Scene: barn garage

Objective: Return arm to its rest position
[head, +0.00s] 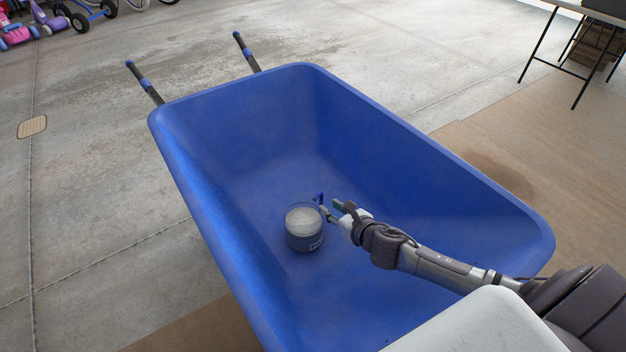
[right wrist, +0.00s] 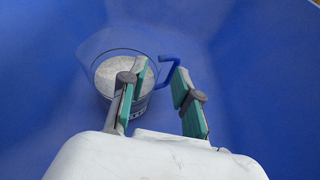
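A clear jug-like container (head: 304,230) with a pale grey filling and a blue handle stands upright inside the blue wheelbarrow (head: 240,130). It also shows in the right wrist view (right wrist: 103,77), left of and beyond my fingers. My right gripper (head: 332,208) is at the jug's right side, close to its handle. In the right wrist view its two green-padded fingers (right wrist: 160,76) are apart, with the blue handle (right wrist: 174,62) around and beyond the gap between the tips. I cannot tell whether they touch it. My left gripper is not in view.
The wheelbarrow's high walls surround my right forearm and the jug. Its two handles (head: 145,82) point to the far left. A table (head: 570,8) stands at the top right, and toys (head: 50,20) at the top left. The concrete floor at left is clear.

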